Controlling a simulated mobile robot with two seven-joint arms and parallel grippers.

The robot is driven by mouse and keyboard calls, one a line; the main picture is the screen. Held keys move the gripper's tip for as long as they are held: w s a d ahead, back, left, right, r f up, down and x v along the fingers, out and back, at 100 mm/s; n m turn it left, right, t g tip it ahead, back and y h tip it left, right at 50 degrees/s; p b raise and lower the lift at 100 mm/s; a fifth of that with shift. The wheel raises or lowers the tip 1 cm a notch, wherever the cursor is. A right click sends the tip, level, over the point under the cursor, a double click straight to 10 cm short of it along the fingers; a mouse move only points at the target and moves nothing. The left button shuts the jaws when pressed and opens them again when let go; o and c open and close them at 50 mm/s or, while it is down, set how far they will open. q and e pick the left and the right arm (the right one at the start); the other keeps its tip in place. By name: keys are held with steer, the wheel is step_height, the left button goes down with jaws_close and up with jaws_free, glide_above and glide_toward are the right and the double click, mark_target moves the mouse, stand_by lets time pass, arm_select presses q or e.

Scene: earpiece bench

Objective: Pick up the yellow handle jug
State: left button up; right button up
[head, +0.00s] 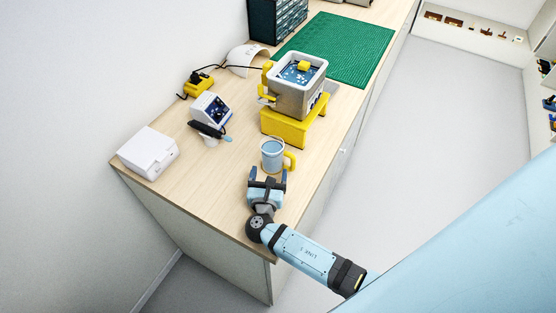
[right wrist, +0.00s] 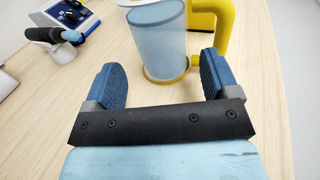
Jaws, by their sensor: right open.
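The jug (head: 271,156) stands upright on the wooden bench, with a pale blue-grey body and a yellow handle (head: 290,161) on its right side. In the right wrist view the jug (right wrist: 159,42) is straight ahead, a little beyond the fingertips, with its yellow handle (right wrist: 222,22) at upper right and a yellow ring at its base. My right gripper (head: 268,177) is open and empty, just in front of the jug. Its two blue fingers (right wrist: 162,75) are spread, and the jug's base lies beyond the gap between them. My left gripper is not in view.
A grey tank (head: 297,98) with blue contents stands on a yellow stand (head: 285,127) behind the jug. A blue-white device (head: 211,108), white box (head: 148,153), yellow block (head: 198,85) and green mat (head: 343,45) are also on the bench (head: 205,185). Bare wood lies left of the jug.

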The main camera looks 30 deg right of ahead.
mark_target(271, 163)
steer(key=b+x, duration=0.1)
steer(key=x, duration=0.5)
steer(key=shift+w, duration=0.1)
steer(key=c, duration=0.9)
steer(key=shift+r, duration=0.2)
step_height(271, 163, up, 19)
steer(key=shift+r, duration=0.15)
stand_by(0.8)
